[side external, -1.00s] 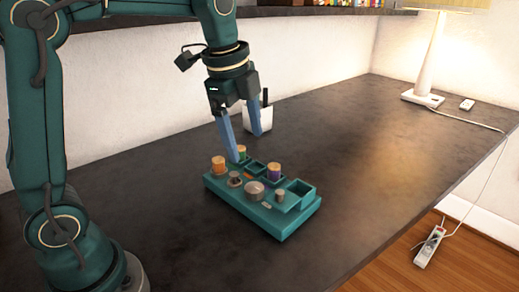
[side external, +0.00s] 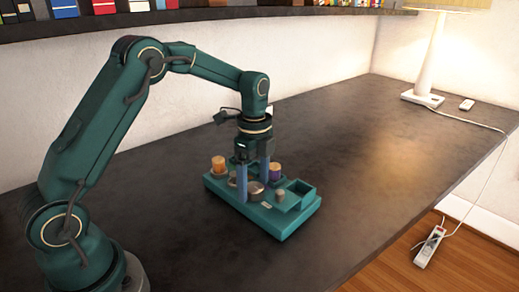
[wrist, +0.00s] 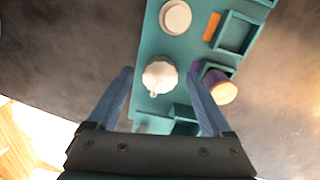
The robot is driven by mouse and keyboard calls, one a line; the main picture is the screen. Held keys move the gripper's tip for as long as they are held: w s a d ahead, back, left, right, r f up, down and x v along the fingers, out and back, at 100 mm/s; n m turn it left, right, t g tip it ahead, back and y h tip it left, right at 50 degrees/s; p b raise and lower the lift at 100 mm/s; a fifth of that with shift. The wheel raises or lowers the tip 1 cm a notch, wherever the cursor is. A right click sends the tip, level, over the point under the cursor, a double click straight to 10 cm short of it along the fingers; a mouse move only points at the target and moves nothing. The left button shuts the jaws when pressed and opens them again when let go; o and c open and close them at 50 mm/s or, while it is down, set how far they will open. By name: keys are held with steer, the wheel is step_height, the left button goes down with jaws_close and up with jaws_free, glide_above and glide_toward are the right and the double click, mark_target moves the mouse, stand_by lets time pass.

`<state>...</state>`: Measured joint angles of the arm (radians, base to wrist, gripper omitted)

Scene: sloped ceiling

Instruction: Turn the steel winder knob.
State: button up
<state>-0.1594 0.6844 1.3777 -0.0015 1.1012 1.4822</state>
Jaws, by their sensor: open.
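The steel winder knob (wrist: 160,77) is a round, pale metal knob with a small pointed tab on its lower edge in the wrist view. It sits on the teal panel (wrist: 187,46). In the side view the knob (side external: 255,187) is partly covered by my fingers. My gripper (wrist: 160,73) is open and points down, with one blue finger on each side of the knob. Gaps show between the fingers and the knob in the wrist view. In the side view my gripper (side external: 253,191) is low over the panel. Whether the fingertips touch the panel is unclear.
A purple spool (wrist: 220,88) stands close beside the right finger. Another round pale piece (wrist: 175,17) lies above the knob in the wrist view. An orange-topped spool (side external: 218,163), a small knob (side external: 280,196) and an open box (side external: 302,188) share the panel. The surrounding table (side external: 370,160) is clear.

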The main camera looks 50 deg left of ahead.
steer(key=shift+f, duration=0.1)
jaws_close()
steer(key=shift+n, duration=0.3)
steer(key=n, duration=1.2)
steer(key=shift+n, duration=0.3)
steer(key=n, duration=1.2)
steer(key=shift+t, duration=0.3)
steer(key=shift+n, duration=0.4)
